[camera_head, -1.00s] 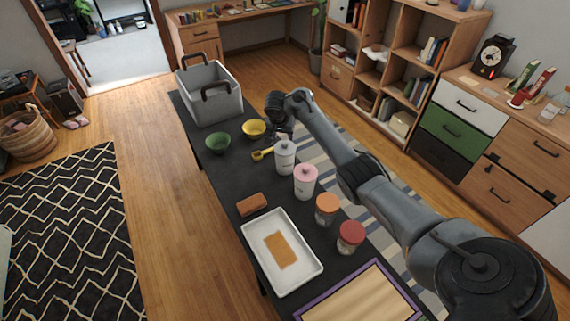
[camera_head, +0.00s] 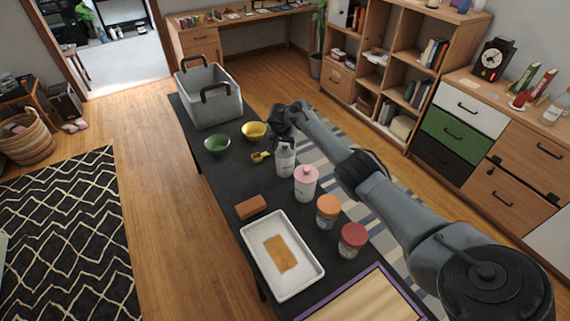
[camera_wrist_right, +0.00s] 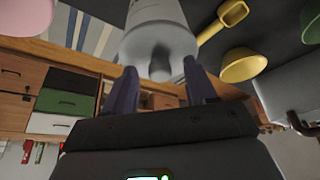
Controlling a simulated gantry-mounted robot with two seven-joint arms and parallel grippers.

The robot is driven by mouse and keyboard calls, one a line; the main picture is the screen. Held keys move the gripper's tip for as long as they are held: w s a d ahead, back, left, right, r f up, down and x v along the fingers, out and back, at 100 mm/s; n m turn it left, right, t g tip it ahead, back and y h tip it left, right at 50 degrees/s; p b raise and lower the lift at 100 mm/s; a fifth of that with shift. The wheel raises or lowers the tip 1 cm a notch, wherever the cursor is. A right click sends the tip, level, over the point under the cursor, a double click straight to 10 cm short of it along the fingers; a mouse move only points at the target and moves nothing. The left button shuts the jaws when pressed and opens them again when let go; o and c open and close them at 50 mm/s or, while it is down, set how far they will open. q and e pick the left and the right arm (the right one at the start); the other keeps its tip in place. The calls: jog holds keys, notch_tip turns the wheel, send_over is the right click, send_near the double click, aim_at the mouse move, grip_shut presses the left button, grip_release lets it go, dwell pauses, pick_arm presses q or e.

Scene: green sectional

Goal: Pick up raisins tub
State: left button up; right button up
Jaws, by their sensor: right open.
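A white tub (camera_head: 285,164) with a grey knobbed lid stands upright on the dark table (camera_head: 222,188). Its label is too small to read, so I cannot confirm that it holds raisins. My right gripper (camera_head: 284,140) is just behind it, at the height of its lid. In the right wrist view the tub (camera_wrist_right: 158,38) appears upside down, its lid knob between the spread fingers (camera_wrist_right: 160,88). The fingers are open, and I see no clear contact. My left gripper is not in view.
A pink-lidded tub (camera_head: 306,185), an orange-lidded jar (camera_head: 327,210) and a red-lidded jar (camera_head: 352,239) stand in front. A yellow scoop (camera_head: 262,157), yellow bowl (camera_head: 254,131) and green bowl (camera_head: 217,146) lie left.

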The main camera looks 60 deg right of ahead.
grip_shut()
dwell(0.4)
jog(key=shift+r, duration=0.15)
jog(key=shift+r, duration=0.35)
notch_tip(320, 180, up, 9)
jog(key=n+t+y+p, duration=0.1)
jog(key=n+p, duration=0.4)
jog(key=p, duration=0.3)
jog(key=shift+n+t, duration=0.3)
jog(key=shift+t, duration=0.1)
